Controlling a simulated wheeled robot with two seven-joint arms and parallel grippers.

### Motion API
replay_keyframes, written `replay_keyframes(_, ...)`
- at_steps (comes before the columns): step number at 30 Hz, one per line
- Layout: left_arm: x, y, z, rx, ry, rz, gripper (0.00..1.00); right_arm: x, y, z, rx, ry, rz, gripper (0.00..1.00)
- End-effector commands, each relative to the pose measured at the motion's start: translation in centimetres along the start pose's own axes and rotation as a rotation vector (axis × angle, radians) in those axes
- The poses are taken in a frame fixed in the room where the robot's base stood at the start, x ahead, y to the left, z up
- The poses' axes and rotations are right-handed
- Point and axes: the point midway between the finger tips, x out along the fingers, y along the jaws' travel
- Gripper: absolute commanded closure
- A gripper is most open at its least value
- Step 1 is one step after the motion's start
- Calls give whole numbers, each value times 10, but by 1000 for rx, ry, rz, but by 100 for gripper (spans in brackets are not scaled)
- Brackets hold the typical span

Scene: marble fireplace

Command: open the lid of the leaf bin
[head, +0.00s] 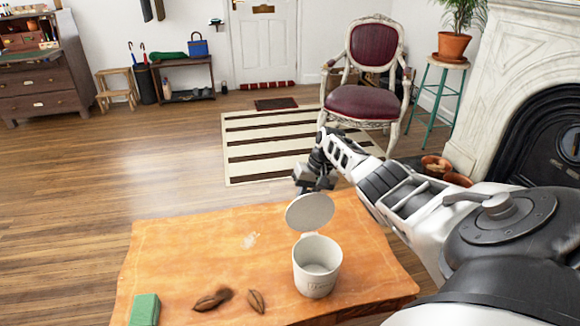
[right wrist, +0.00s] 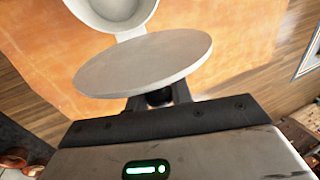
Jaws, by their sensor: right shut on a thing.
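The leaf bin (head: 317,283) is a small off-white round canister near the front right of the wooden table, with faint lettering on its front. Its round lid (head: 310,212) stands raised and tilted up at the bin's far side, so the open mouth and empty-looking inside show. My left gripper is not in view.
A red-seated chair (head: 365,100) and marble fireplace (head: 520,75) stand beyond. The table's left middle is clear.

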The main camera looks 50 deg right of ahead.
Motion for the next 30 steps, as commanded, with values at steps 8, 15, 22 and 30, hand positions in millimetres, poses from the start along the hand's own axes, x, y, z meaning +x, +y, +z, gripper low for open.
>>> replay_keyframes(8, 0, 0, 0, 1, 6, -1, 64, 0, 7, 2, 13, -18, 4, 100)
replay_keyframes(15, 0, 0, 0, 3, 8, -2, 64, 0, 6, 1, 11, -18, 5, 75)
replay_keyframes(22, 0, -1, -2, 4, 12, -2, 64, 0, 6, 1, 11, -16, 4, 56)
replay_keyframes(30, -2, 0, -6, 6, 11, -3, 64, -13, 6, 0, 11, -13, 4, 56)
